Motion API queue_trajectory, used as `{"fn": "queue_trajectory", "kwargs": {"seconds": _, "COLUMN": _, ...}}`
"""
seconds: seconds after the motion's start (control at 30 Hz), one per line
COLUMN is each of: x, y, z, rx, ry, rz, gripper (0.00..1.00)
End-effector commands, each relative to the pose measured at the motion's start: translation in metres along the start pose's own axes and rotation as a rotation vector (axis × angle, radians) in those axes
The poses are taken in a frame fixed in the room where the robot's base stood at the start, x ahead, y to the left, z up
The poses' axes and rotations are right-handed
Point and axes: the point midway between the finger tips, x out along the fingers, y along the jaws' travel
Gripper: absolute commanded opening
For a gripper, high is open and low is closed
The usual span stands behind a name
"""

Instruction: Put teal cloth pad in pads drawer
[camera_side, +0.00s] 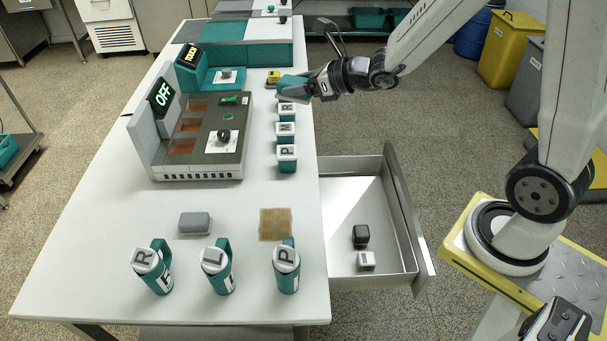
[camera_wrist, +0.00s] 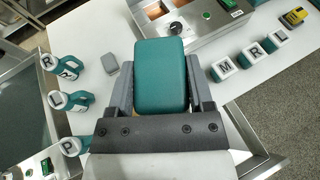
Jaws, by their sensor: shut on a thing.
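The teal cloth pad (camera_wrist: 162,75) is held between the two fingers of my gripper (camera_wrist: 162,90), filling the middle of the wrist view. In the side view, my gripper (camera_side: 303,88) holds the pad (camera_side: 292,90) over the table's right edge, near the lettered teal-and-white blocks. An open drawer (camera_side: 345,190) sticks out from the table's right side, nearer the camera than my gripper. Inside it lie a black block (camera_side: 361,235) and a white block (camera_side: 366,261). The pad is well apart from the drawer.
Lettered blocks (camera_side: 286,154) stand in a row along the right edge. A machine with an OFF display (camera_side: 163,97) stands left of them. A grey block (camera_side: 194,222), a tan mat (camera_side: 275,224) and lettered teal bottles (camera_side: 217,268) occupy the front. The drawer's left and back floor is clear.

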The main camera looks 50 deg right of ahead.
Motion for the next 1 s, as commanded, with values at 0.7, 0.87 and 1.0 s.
{"fn": "queue_trajectory", "kwargs": {"seconds": 0.7, "x": -0.007, "y": -0.013, "z": 0.013, "rx": 0.02, "ry": 0.002, "rz": -0.05, "gripper": 0.1}}
{"fn": "queue_trajectory", "kwargs": {"seconds": 0.87, "x": -0.006, "y": -0.022, "z": -0.002, "rx": 0.016, "ry": 0.004, "rz": -0.04, "gripper": 0.1}}
{"fn": "queue_trajectory", "kwargs": {"seconds": 1.0, "x": -0.007, "y": -0.034, "z": -0.022, "rx": 0.012, "ry": 0.005, "rz": -0.022, "gripper": 0.1}}
